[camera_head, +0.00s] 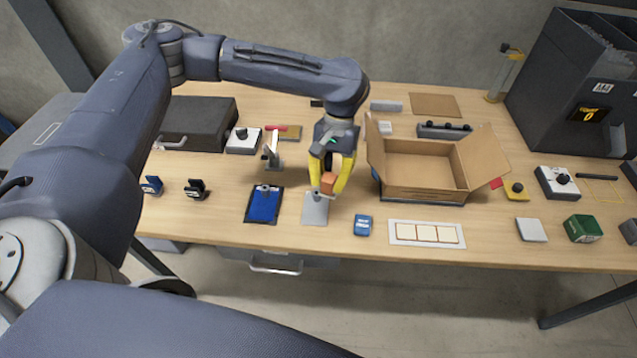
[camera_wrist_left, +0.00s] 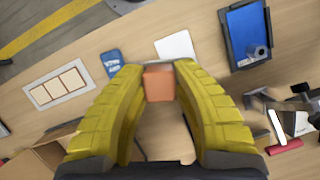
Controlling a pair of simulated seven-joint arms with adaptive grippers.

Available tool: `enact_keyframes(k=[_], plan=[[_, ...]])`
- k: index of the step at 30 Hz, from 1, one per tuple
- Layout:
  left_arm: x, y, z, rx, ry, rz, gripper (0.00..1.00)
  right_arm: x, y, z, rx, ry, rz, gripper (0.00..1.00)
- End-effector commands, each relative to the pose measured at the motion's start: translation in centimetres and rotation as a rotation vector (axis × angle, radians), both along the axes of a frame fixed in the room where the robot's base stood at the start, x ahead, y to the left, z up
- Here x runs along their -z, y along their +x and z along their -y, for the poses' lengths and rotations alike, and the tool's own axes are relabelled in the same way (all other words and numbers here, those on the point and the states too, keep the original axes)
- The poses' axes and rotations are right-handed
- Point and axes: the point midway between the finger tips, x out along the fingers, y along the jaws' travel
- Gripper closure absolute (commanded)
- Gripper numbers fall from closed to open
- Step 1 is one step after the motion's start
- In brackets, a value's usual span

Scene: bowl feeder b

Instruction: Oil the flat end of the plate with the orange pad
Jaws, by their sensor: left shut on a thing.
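My left gripper (camera_head: 328,184) has yellow fingers and is shut on the orange pad (camera_head: 328,182). In the left wrist view the orange pad (camera_wrist_left: 158,83) sits between the fingertips. The plate (camera_head: 315,209) is a light grey flat piece near the table's front edge, directly below and in front of the pad. The plate also shows in the left wrist view (camera_wrist_left: 175,46), with the pad overlapping its near edge in the picture. I cannot tell whether the pad touches the plate. My right gripper is not in view.
An open cardboard box (camera_head: 425,180) stands right of the gripper. A blue pad in a dark tray (camera_head: 250,217) lies left of the plate. A small blue tin (camera_head: 363,226) and a white card with cream squares (camera_head: 400,242) lie to the right. A clamp-like stand (camera_head: 272,150) stands behind left.

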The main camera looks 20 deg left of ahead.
Motion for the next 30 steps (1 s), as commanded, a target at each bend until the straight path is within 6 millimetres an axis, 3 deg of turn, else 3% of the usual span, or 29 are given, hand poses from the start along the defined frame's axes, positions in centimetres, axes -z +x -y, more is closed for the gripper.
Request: enact_keyframes(k=[5, 14, 21, 30], plan=[[0.7, 4.6, -0.3, 0.038, 0.000, -0.001, 1.00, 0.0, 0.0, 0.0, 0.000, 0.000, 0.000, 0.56], [1.5, 12.1, -3.5, 0.239, -0.001, -0.002, 1.00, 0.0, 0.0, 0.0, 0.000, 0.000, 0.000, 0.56], [2.0, 17.5, -8.3, 0.486, -0.001, -0.003, 1.00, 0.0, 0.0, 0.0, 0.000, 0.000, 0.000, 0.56], [2.3, 21.5, -15.2, 0.819, -0.001, -0.002, 1.00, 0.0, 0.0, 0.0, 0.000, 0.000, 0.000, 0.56]])
